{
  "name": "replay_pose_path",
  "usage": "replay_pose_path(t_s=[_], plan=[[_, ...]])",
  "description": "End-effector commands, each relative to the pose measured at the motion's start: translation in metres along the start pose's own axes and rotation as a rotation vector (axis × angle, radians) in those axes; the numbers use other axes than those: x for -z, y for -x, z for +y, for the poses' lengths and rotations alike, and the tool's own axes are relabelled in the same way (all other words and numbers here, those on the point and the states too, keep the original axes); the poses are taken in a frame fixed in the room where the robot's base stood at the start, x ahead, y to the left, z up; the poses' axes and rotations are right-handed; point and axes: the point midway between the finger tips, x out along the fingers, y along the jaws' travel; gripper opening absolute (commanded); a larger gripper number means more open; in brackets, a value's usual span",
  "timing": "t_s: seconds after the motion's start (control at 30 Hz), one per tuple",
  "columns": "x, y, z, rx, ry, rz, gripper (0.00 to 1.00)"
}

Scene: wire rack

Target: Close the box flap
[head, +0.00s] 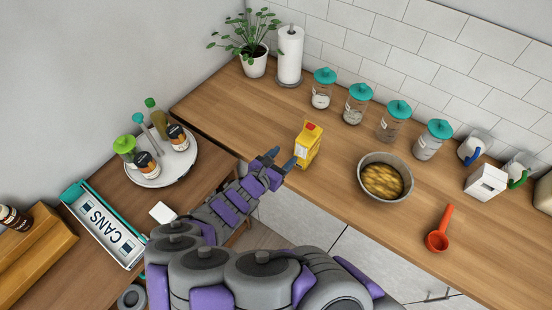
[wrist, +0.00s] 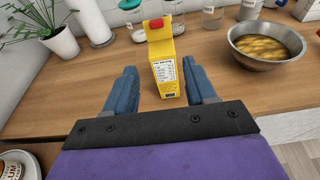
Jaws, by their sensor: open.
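A yellow box (head: 307,150) with a red part on top stands upright on the wooden counter, near its front edge. In the wrist view the yellow box (wrist: 168,75) shows a white printed label on its near face. A narrower yellow piece with a red patch (wrist: 153,23) sticks up at its top; I cannot tell clearly how far the flap is open. My gripper (head: 280,158) is open and empty, close in front of the box. In the wrist view my gripper (wrist: 160,66) has its blue fingers spread to either side of the box, with gaps showing.
A metal bowl (head: 363,182) of yellow food stands right of the box. Several teal-lidded jars (head: 357,105), a paper towel roll (head: 290,55) and a potted plant (head: 253,66) line the back.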

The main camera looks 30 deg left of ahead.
Motion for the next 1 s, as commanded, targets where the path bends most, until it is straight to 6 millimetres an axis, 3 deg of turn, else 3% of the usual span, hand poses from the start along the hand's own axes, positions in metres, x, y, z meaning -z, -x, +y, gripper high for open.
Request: replay_pose_path(t_s=[0.3,1.0], plan=[[-0.003,0.025,0.006,-0.018,0.002,-0.01,0.55],[-0.003,0.028,0.007,-0.023,0.001,-0.015,0.55]])
